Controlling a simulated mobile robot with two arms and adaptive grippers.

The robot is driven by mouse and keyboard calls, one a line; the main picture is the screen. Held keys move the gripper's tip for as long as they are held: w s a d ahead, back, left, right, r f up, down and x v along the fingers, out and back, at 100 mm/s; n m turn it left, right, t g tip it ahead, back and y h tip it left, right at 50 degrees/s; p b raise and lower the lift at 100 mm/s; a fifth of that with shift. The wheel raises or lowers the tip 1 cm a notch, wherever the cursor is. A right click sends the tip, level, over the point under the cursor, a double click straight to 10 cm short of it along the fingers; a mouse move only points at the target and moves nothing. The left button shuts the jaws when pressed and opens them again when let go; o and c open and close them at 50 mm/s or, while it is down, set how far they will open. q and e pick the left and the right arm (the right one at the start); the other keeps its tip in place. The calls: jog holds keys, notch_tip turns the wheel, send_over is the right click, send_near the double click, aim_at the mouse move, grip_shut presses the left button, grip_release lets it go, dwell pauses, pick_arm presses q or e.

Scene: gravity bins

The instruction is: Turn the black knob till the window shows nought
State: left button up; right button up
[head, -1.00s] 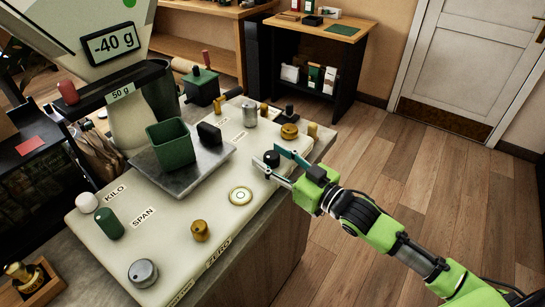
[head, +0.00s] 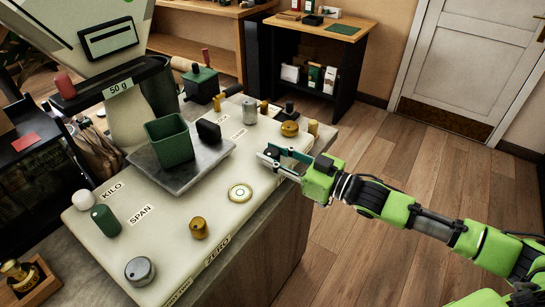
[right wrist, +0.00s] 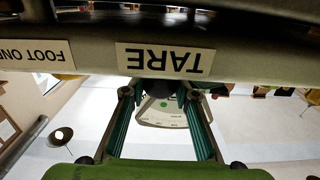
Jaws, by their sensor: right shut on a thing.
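The black knob (head: 271,155) stands near the right edge of the pale scale deck (head: 180,250). My right gripper (head: 267,158) is shut on it, with a finger on each side; the fingers hide part of the knob. In the right wrist view the dark knob (right wrist: 160,88) shows between the teal-sided fingers, beside a TARE label (right wrist: 165,60). The window (head: 110,38) on the scale head shows only a dash-like bar, with no digits I can read. My left gripper is not in view.
A green bin (head: 168,141) stands on the metal pan (head: 185,182). Near my gripper are a brass knob (head: 290,129) and a grey cylinder (head: 249,110). A round level (head: 240,193) and a brass knob (head: 199,228) sit nearer the front. Open floor lies right.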

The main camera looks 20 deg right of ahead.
jog(key=shift+w+d+r+n+g+y, duration=0.15)
jog(key=shift+n+g+y, duration=0.75)
jog(key=shift+n+g+y+p, duration=0.4)
jog(key=shift+n+g+y, duration=0.5)
jog(key=shift+g, duration=0.3)
jog(key=shift+n+g+y, duration=0.7)
jog(key=shift+n+g, duration=0.1)
jog(key=shift+g, duration=0.3)
jog(key=shift+n+g, duration=0.3)
jog(key=shift+g, duration=0.1)
jog(key=o, duration=1.1)
